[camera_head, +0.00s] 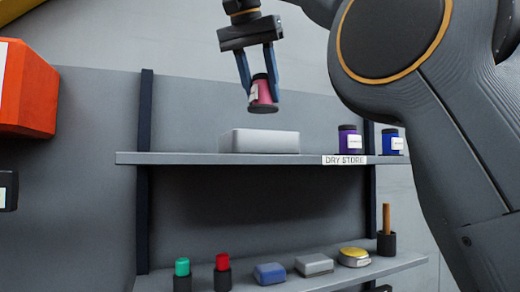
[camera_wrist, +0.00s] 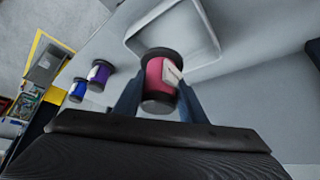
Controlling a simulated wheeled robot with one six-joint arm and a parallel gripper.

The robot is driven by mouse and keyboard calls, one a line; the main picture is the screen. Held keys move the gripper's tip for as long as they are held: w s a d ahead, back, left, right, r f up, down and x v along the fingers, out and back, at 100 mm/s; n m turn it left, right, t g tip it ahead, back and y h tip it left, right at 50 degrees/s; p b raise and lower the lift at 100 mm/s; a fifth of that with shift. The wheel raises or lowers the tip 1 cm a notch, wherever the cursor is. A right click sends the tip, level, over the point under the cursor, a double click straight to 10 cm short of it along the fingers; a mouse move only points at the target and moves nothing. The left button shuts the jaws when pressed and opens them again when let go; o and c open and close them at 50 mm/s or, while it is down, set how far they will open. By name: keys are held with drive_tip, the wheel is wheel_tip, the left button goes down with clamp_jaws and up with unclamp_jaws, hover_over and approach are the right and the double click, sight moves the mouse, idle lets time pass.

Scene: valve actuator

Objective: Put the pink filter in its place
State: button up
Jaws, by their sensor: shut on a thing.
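The pink filter (camera_head: 262,91) is a short cylinder with dark ends and a white label. It is held between the two fingers of my gripper (camera_head: 259,90), slightly tilted, in the air above the upper shelf. In the wrist view the pink filter (camera_wrist: 160,78) sits between the blue-grey fingertips of my gripper (camera_wrist: 158,100). A purple filter (camera_head: 349,140) and a blue filter (camera_head: 392,141) stand upright on the upper shelf (camera_head: 200,158), at its right end, by a "DRY STORE" label. They also show at the left of the wrist view.
A pale grey box or tray (camera_head: 259,141) sits on the upper shelf below my gripper. The lower shelf (camera_head: 335,282) holds several small items, including green and red capped pieces. An orange box (camera_head: 28,90) is at the far left. The upper shelf's left end is clear.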

sight(259, 99)
wheel_tip(259, 99, down, 5)
drive_tip(key=shift+s+b, duration=0.15)
drive_tip(key=shift+b, duration=0.8)
drive_tip(key=shift+f, duration=2.2)
drive_tip(key=shift+f, duration=0.1)
drive_tip(key=o, duration=0.8)
drive_tip(key=shift+o, duration=0.3)
drive_tip(key=shift+a+r, duration=0.1)
drive_tip(key=shift+r, duration=0.15)
drive_tip(key=p+v, duration=0.1)
drive_tip(key=v, duration=1)
drive_tip(key=shift+s+r, duration=0.3)
